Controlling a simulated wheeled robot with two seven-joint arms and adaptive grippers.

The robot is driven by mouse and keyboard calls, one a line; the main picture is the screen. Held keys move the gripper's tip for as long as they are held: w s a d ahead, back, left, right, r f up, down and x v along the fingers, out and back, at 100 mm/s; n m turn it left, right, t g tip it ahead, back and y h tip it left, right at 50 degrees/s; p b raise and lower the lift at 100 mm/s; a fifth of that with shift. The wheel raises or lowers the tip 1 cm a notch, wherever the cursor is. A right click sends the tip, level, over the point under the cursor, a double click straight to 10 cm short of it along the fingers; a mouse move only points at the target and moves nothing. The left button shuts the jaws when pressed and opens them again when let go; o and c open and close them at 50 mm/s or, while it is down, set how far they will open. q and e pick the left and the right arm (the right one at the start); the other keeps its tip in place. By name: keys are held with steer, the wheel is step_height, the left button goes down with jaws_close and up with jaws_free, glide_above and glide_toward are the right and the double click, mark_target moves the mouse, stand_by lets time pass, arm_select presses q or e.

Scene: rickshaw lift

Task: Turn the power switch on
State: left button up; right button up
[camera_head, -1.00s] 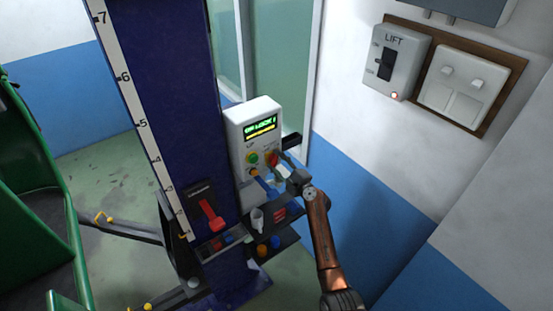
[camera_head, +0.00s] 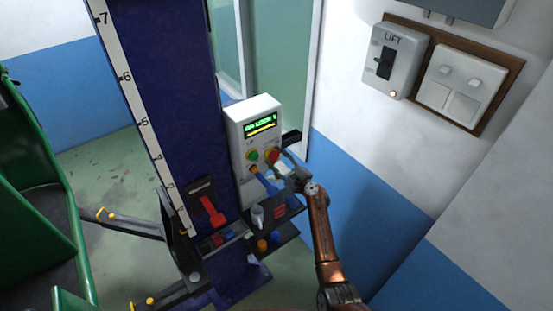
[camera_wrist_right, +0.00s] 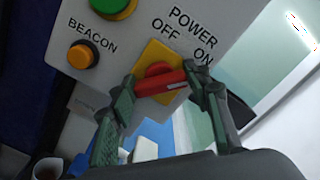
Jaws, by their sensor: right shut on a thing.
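The power switch (camera_wrist_right: 160,84) is a red bar handle on a yellow plate, below the OFF and ON labels in the right wrist view. It also shows in the head view as a red knob (camera_head: 271,156) on the white control box (camera_head: 244,124). My right gripper (camera_wrist_right: 160,87) has a finger at each end of the red handle and is shut on it. In the head view my right gripper (camera_head: 281,160) partly covers the switch. The handle lies nearly crosswise in the wrist view, with one end near ON. My left gripper is not in view.
A green button (camera_head: 252,156) and an orange BEACON button (camera_wrist_right: 82,54) sit beside the switch. A blue column (camera_head: 165,90) with a red lever (camera_head: 211,210) stands at left. A shelf with cups is below the box. A LIFT switch box (camera_head: 393,62) is on the wall.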

steer(key=o, duration=1.2)
steer(key=shift+c, duration=0.2)
steer(key=v, duration=1.2)
